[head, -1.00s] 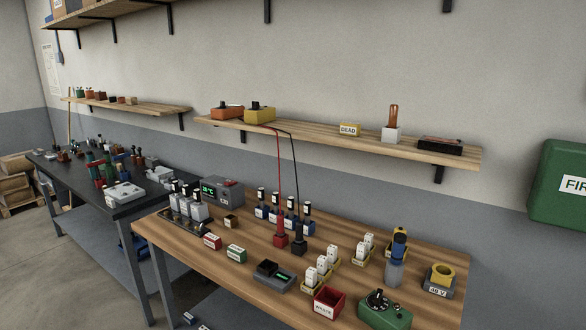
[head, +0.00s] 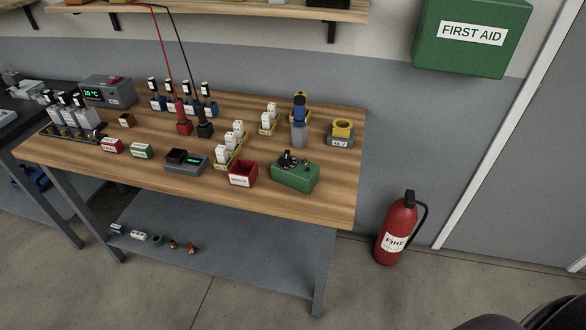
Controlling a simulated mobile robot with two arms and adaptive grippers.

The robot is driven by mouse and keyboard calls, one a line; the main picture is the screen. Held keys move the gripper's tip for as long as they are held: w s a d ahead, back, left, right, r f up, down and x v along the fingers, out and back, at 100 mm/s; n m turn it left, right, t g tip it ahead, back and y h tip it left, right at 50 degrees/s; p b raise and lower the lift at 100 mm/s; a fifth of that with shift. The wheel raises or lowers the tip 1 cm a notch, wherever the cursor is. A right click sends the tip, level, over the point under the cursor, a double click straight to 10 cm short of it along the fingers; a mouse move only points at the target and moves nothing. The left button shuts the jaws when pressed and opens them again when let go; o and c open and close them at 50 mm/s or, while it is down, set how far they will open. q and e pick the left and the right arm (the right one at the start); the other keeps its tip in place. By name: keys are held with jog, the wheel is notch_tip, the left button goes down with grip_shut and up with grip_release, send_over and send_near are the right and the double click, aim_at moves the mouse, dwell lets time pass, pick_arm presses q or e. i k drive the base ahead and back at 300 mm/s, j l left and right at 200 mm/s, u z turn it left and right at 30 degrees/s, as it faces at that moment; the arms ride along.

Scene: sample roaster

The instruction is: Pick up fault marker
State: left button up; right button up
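I cannot tell for certain which thing is the fault marker. A small red block with a white label (head: 112,146) lies on the left part of the wooden bench (head: 290,208). A similar green block with a white label (head: 141,151) lies just right of it. Both labels are too small to read. Neither of my grippers shows in the head view.
A grey scale-like device (head: 187,165), red waste bin (head: 243,174) and green tester (head: 296,174) stand along the bench front. Red and black probes (head: 183,126) stand behind. A fire extinguisher (head: 397,232) stands right of the bench. Small parts lie on the lower shelf (head: 225,255).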

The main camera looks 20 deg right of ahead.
aim_at(111, 145)
jog(key=i+j+u, duration=0.2)
jog(key=i, duration=0.2)
jog(key=i+j+u, duration=0.15)
jog(key=i, duration=0.3)
